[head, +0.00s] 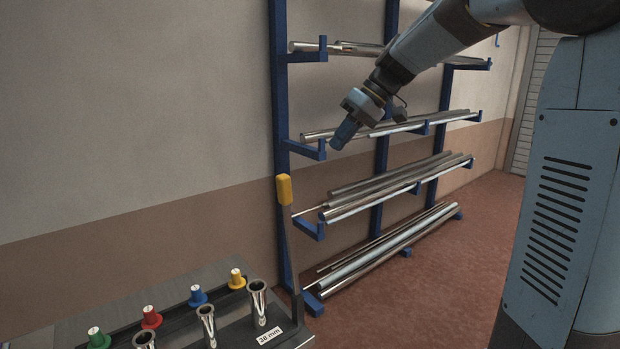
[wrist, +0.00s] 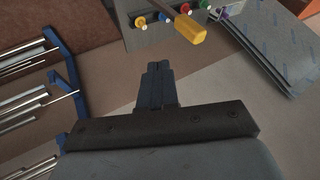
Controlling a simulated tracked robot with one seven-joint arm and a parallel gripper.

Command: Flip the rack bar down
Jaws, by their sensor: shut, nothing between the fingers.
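The rack bar is a dark bar with a yellow grip (head: 284,189), standing nearly upright at the right end of a dark rack (head: 237,334) in the head view. In the wrist view its yellow grip (wrist: 190,29) shows near the top, a little right of my fingertips. My gripper (head: 343,137) is above and to the right of the grip in the head view, clearly apart from it. In the wrist view the fingers (wrist: 158,68) are closed together with nothing between them. The rack's lower part is cut off by the head view's bottom edge.
A blue storage rack (head: 282,120) with metal rods stands behind against the wall. A grey sheet-covered surface (wrist: 285,50) lies right in the wrist view.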

